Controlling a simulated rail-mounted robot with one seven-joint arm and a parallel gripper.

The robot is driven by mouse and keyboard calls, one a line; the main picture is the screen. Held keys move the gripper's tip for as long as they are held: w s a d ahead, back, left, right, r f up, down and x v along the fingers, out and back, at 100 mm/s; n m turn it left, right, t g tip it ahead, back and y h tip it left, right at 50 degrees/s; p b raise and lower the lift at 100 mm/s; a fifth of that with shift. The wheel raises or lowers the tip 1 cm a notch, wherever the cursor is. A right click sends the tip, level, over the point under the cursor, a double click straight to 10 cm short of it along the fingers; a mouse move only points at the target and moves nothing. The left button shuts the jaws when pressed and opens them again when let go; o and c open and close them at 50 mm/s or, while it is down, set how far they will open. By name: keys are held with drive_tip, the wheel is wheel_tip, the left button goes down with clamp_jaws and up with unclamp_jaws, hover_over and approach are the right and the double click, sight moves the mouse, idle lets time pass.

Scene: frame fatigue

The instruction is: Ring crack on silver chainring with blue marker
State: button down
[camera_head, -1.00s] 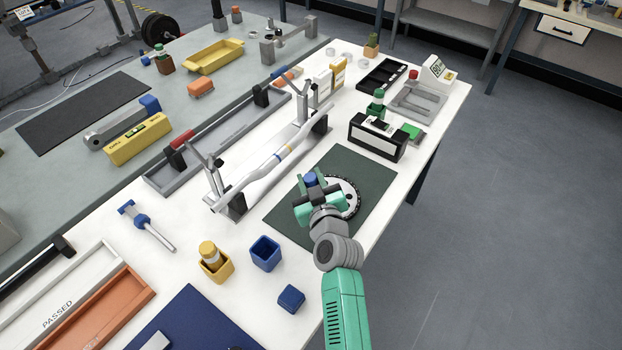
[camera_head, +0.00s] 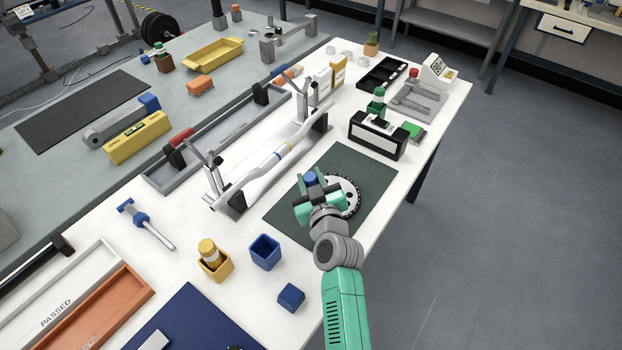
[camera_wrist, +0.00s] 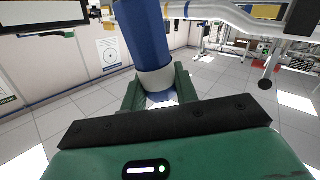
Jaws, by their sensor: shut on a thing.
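My gripper (camera_head: 314,191) is over the dark green mat (camera_head: 372,166), above the silver chainring (camera_head: 351,206). It is shut on the blue marker (camera_head: 310,178), whose blue end sticks up above the fingers. In the wrist view the blue marker (camera_wrist: 143,35) stands between the green fingers, with a white band low on it. The chainring is a toothed silver disc lying on the mat; my gripper covers its left part. The crack and the marker's tip are hidden, so I cannot tell whether the tip touches the chainring.
A silver tube frame (camera_head: 270,160) rests in a stand left of the mat. A black-and-white box (camera_head: 377,136) stands behind the mat. An open blue holder (camera_head: 265,252), its blue cap-like block (camera_head: 291,297) and a yellow holder (camera_head: 215,266) stand in front.

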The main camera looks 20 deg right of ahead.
drive_tip(key=shift+f+b, duration=0.5)
drive_tip(key=shift+b, duration=0.15)
idle(1.6)
wheel_tip(320, 180, up, 7)
drive_tip(key=p, duration=0.5)
drive_tip(key=shift+r, duration=0.2)
